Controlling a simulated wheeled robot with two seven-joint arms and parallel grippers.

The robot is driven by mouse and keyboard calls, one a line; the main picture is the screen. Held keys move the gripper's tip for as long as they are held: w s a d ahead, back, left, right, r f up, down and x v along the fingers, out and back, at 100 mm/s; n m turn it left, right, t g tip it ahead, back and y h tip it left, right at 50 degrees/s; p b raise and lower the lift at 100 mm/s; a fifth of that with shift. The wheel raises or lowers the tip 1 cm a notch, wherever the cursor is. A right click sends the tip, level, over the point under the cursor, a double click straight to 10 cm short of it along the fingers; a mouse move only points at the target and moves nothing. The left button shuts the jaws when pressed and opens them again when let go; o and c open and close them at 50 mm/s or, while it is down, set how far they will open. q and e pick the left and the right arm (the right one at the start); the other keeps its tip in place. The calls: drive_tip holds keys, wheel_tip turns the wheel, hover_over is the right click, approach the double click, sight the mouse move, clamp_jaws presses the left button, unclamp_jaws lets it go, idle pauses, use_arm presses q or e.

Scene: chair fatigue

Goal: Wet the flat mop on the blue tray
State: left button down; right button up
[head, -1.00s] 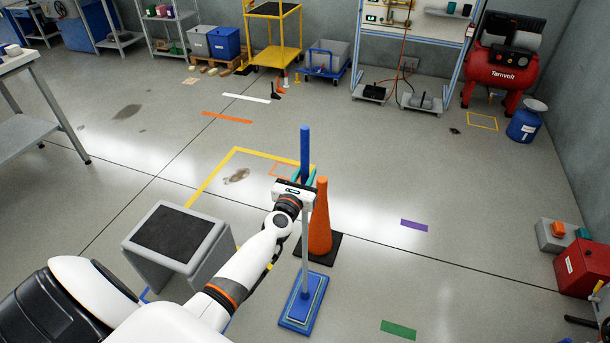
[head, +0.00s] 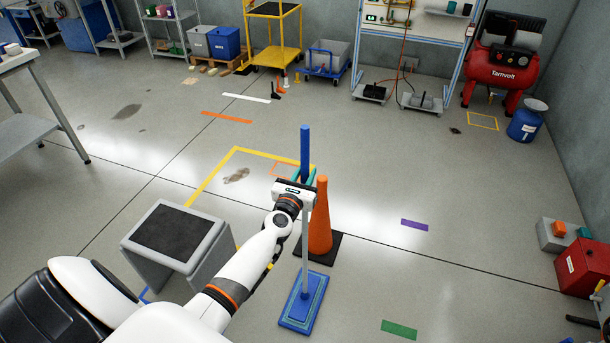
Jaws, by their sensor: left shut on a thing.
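The flat mop (head: 305,155) stands upright in the head view, with a blue upper handle and a grey lower pole. Its flat blue head (head: 304,303) is at floor level at the lower middle. The blue tray cannot be told apart from the blue layers at the mop's foot. My left gripper (head: 302,180) is shut on the mop's handle, below the blue grip. The fingers are partly hidden behind the gripper's body. My right gripper is not in view.
An orange cone (head: 320,222) on a black base stands just right of the mop pole. A grey step stool (head: 178,243) with a black top is at the left. A red toolbox (head: 584,268) sits at the right edge. Floor right of the mop is mostly clear.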

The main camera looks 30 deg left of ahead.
use_arm(q)
drive_tip(key=shift+s+f, duration=0.1)
drive_tip(key=shift+f, duration=0.25)
idle(0.9)
